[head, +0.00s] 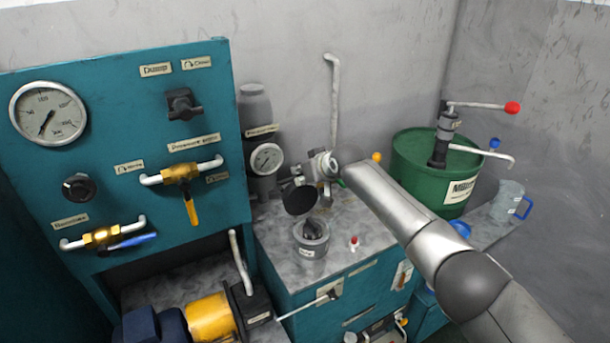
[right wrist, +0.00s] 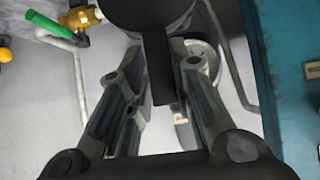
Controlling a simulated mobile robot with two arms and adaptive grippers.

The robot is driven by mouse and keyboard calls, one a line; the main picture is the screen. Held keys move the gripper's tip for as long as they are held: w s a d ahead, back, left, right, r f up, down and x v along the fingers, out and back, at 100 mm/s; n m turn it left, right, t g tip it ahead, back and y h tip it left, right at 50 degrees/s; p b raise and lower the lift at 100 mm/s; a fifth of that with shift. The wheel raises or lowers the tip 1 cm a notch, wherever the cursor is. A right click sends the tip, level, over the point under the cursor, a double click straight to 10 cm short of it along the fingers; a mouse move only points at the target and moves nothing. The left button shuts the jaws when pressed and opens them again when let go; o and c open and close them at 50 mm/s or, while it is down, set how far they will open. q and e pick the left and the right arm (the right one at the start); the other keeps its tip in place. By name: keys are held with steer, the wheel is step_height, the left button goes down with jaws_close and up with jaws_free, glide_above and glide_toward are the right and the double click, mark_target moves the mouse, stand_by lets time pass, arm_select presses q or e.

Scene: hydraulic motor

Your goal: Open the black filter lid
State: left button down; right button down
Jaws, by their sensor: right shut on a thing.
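The black filter lid (head: 300,200) is a dark round disc, tilted up above and left of the grey filter cup (head: 311,240). The cup's top is uncovered and something dark shows inside. My right gripper (head: 312,178) is just above the lid, with its arm coming in from the right. In the right wrist view, my right gripper (right wrist: 160,60) is shut on the lid's dark flat handle (right wrist: 160,68). The lid's round part (right wrist: 150,10) is at the top edge there, partly cut off. My left gripper is not in view.
A teal panel (head: 120,260) with gauge and valves stands at left. A grey cylinder with a gauge (head: 266,158) is behind the cup. A small red-topped valve (head: 354,242) sits right of the cup. A green drum (head: 420,170) with a hand pump stands at right.

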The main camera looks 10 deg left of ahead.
steer(key=shift+w+a+r, duration=0.1)
steer(key=shift+r, duration=0.45)
steer(key=c, duration=1.3)
jaws_free()
steer(key=shift+f, duration=0.3)
steer(key=shift+d, duration=0.2)
steer(key=shift+v, duration=6.15)
steer(key=shift+a, duration=0.15)
